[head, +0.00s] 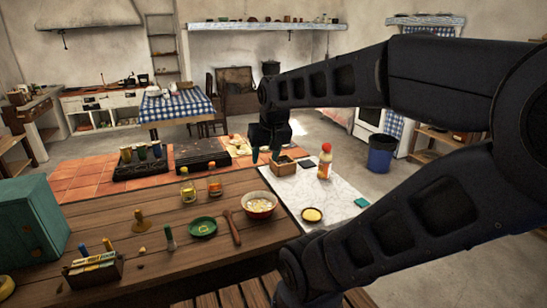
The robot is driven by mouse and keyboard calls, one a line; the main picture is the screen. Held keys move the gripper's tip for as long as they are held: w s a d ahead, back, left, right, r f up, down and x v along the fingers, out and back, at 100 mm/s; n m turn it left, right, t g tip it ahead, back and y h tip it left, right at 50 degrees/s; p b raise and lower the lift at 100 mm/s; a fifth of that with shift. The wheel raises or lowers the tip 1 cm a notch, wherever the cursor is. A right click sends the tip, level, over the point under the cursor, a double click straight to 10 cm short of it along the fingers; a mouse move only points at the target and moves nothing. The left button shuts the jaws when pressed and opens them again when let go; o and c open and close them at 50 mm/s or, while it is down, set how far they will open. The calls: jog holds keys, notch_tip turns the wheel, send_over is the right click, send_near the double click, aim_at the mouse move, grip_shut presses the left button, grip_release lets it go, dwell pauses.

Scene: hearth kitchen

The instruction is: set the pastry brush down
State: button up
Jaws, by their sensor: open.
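My gripper (265,156) points down above the far left part of the white marble slab (335,193), beside a small wooden box (283,166). Its jaws are open, and I see nothing held between them. I cannot make out the pastry brush for certain. A reddish-brown long-handled utensil (233,230) lies on the wooden table (187,258), between a green dish (202,227) and a patterned bowl (260,204). It is too small to tell whether it is the brush.
A sauce bottle (325,161), a yellow-filled bowl (312,215) and a green cloth (361,202) are on the slab. Two oil bottles (214,182) (188,187) stand behind the dish. A card holder (93,268) and teal cabinet (32,222) are at left.

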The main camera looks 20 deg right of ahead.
jog(key=shift+s+d+r+n, duration=0.1)
jog(key=shift+s+d+n, duration=0.2)
jog(key=shift+s, duration=0.4)
jog(key=shift+s+d+n, duration=0.1)
jog(key=shift+s+d, duration=0.25)
jog(key=shift+s, duration=0.35)
dwell(0.4)
